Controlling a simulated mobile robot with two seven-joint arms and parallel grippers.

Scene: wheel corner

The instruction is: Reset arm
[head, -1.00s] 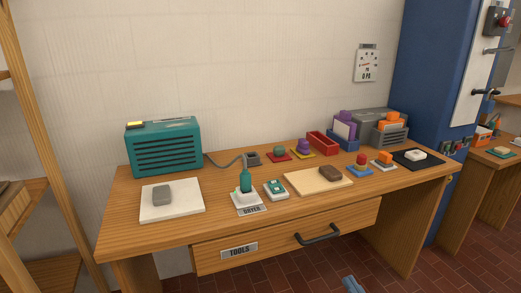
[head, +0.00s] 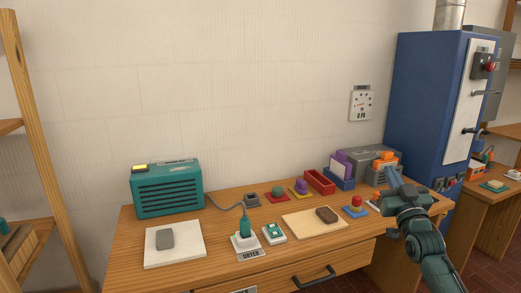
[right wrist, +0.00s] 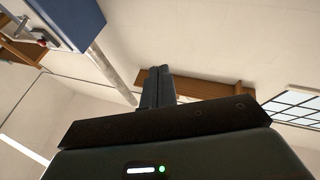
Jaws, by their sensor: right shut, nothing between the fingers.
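My right arm comes up from the lower right in the head view, and its gripper (head: 394,178) stands over the right end of the wooden desk (head: 190,272). The gripper is shut and empty. In the right wrist view its closed fingers (right wrist: 157,88) point up the picture, with wall and ceiling behind them and nothing between them. The arm hides part of the desk's right end. My left gripper is not in view.
On the desk stand a teal machine (head: 166,188), a dryer (head: 245,238), a board with a brown block (head: 326,214), a red bin (head: 320,181) and several small coloured pieces. A blue cabinet (head: 425,100) stands at the right. Space above the desk's left and middle is free.

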